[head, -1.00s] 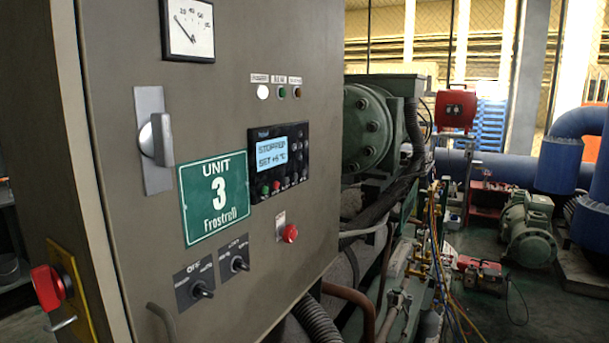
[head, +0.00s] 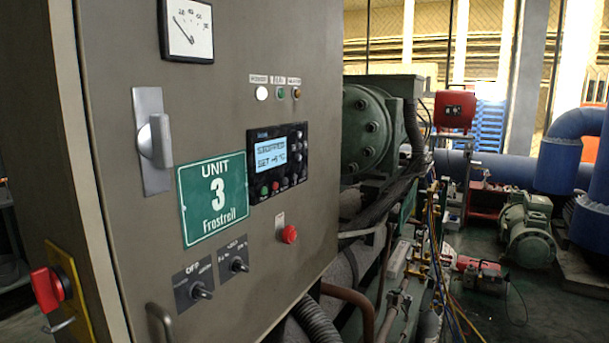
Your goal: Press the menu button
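The control panel (head: 278,163) is a black unit on the grey cabinet door, right of the green "UNIT 3 Frostrell" sign (head: 213,197). Its lit screen (head: 271,154) reads "STOPPED" and a "SET" line in °C. A column of small round buttons (head: 298,146) runs down its right side. A row with a red and a green button (head: 270,188) lies under the screen. The button labels are too small to read, so I cannot tell which is the menu button. Neither gripper shows in the head view.
The cabinet (head: 120,130) fills the left, with a lever handle (head: 154,141), two rotary switches (head: 201,292), a red knob (head: 289,234) and a red switch (head: 46,288) sticking out. Pipes, hoses and a green compressor (head: 372,128) stand at the right. A red case (head: 455,108) is behind.

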